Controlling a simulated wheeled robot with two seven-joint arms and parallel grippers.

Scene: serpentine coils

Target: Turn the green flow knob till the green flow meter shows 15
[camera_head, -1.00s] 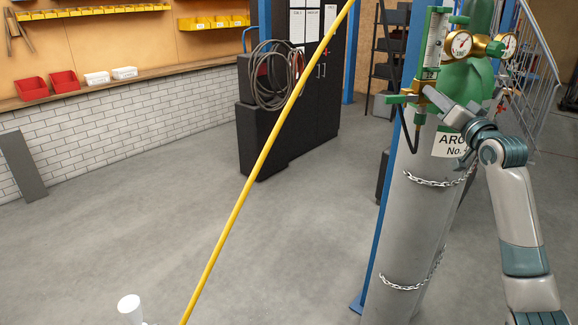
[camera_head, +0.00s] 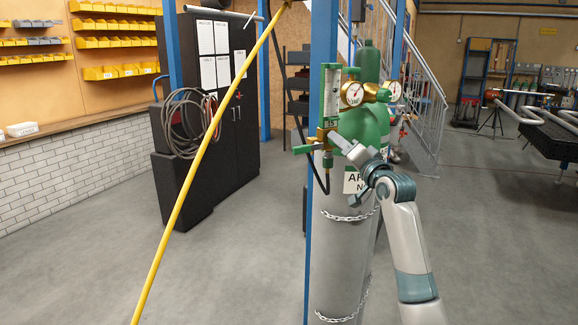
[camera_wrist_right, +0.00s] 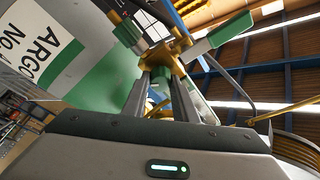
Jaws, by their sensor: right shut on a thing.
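The green flow meter (camera_head: 331,92) is an upright clear tube in a green frame, beside the regulator on the grey gas cylinder (camera_head: 338,255). Its scale is too small to read. My right gripper (camera_head: 338,141) is at the brass fitting (camera_head: 326,133) below the tube. In the right wrist view my right gripper (camera_wrist_right: 161,92) has its two fingers on either side of a small green knob (camera_wrist_right: 158,84), under the brass body. My left gripper is not in view.
Two round gauges (camera_head: 353,94) sit right of the flow meter. A green handle (camera_head: 305,148) sticks out left of the brass fitting. A chain (camera_head: 347,214) circles the cylinder. A blue post (camera_head: 322,40) stands behind, and a yellow pole (camera_head: 200,165) slants across the left. Open floor lies around.

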